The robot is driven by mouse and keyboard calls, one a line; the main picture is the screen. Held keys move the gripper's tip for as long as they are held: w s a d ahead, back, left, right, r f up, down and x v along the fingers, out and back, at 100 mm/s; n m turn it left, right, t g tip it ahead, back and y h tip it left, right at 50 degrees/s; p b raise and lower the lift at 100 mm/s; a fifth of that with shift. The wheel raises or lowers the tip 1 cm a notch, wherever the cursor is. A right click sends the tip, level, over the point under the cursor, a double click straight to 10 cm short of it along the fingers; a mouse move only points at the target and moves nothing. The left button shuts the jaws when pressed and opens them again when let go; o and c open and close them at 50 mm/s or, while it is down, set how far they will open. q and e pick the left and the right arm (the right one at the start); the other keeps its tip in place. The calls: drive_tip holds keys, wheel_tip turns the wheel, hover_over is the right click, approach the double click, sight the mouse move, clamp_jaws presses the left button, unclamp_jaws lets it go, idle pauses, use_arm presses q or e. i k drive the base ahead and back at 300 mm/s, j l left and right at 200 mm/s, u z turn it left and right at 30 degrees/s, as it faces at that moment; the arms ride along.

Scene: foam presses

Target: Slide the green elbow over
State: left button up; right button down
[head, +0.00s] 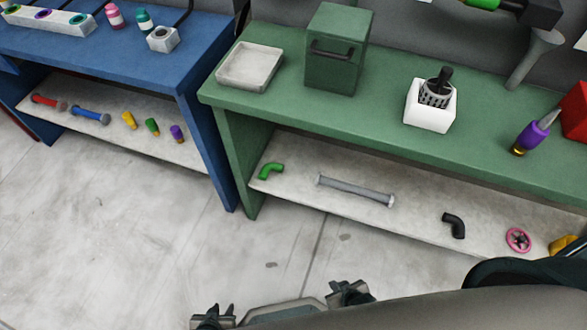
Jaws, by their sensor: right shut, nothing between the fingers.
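The green elbow (271,171) is a short bent pipe piece. It lies on the pale lower shelf (300,157) of the green bench, near the shelf's left end. My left gripper (213,312) is at the bottom edge of the view, well short of the shelf, and its fingers are too small and partly cut off to tell their opening. My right gripper (348,290) is to its right, shut and empty, also apart from the shelf and the elbow.
A grey pipe (356,190), a black elbow (454,225) and a pink handwheel (518,240) lie further right on the shelf. The green bench top (300,101) overhangs it. A blue bench (150,72) stands at left. The floor between is clear.

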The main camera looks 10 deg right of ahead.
sight(266, 169)
drive_tip(key=j+z, duration=0.15)
drive_tip(key=z, duration=0.2)
drive_tip(key=i+j+z, duration=0.15)
drive_tip(key=z, duration=0.25)
drive_tip(key=j+z, duration=0.15)
drive_tip(key=z, duration=0.2)
drive_tip(key=j+z, duration=0.35)
drive_tip(key=j, duration=0.55)
drive_tip(key=k+j+z, duration=0.1)
drive_tip(key=j+z, duration=0.2)
drive_tip(key=j, duration=0.6)
drive_tip(key=k+j, duration=0.1)
drive_tip(key=j, duration=0.75)
